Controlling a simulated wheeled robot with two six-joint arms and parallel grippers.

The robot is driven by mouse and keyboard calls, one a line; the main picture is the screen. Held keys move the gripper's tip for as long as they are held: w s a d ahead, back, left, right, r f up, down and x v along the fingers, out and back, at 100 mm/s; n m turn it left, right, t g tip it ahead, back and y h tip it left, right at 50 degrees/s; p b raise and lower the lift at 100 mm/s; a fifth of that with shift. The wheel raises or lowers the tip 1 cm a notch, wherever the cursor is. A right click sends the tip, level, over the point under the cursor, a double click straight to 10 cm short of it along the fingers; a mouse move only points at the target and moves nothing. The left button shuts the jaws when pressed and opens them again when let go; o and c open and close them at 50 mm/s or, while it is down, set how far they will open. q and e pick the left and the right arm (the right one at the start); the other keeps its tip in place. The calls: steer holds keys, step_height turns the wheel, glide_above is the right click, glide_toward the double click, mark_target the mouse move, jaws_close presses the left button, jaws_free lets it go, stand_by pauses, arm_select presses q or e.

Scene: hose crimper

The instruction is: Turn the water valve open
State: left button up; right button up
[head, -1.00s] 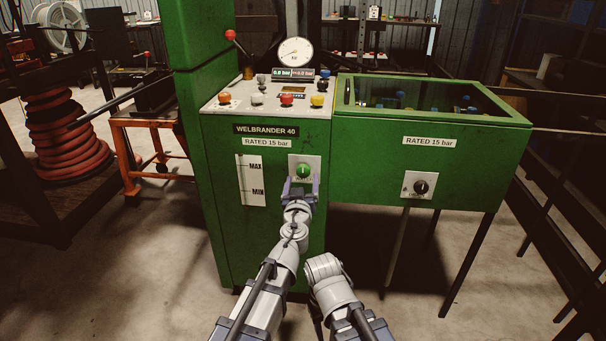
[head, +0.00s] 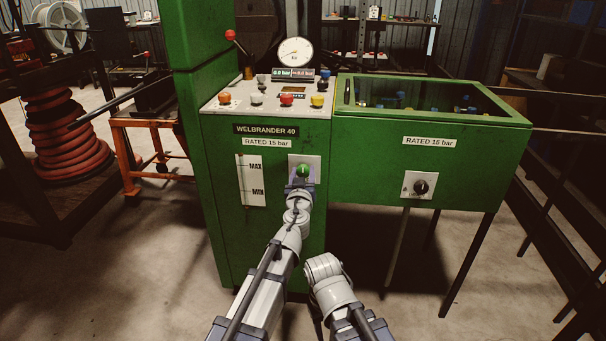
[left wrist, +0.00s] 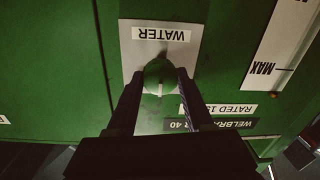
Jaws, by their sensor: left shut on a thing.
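The water valve is a round green knob (head: 303,170) on a pale plate (head: 313,161) on the front of the green machine. In the left wrist view the knob (left wrist: 159,74) sits below the upside-down WATER label (left wrist: 161,34), with a white line across its face. My left gripper (head: 302,178) is at the knob, and its two fingers (left wrist: 160,84) are shut on it from both sides. The gripper hides the knob's lower part in the head view. My right arm shows at the bottom centre, but its gripper cannot be made out.
A black knob (head: 420,186) is on the green cabinet (head: 470,160) to the right. An orange stand (head: 130,150) is at left.

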arm_select(q)
jaws_close()
steer(key=shift+m, duration=0.3)
steer(key=m, duration=0.4)
steer(key=shift+b, duration=0.3)
steer(key=m, duration=0.4)
steer(key=shift+f+m, duration=0.1)
steer(key=shift+m, duration=0.2)
steer(key=m, duration=0.4)
steer(key=shift+m+h+b, duration=0.35)
steer(key=shift+m+h, duration=0.05)
steer(key=m, duration=0.4)
steer(key=shift+m, duration=0.4)
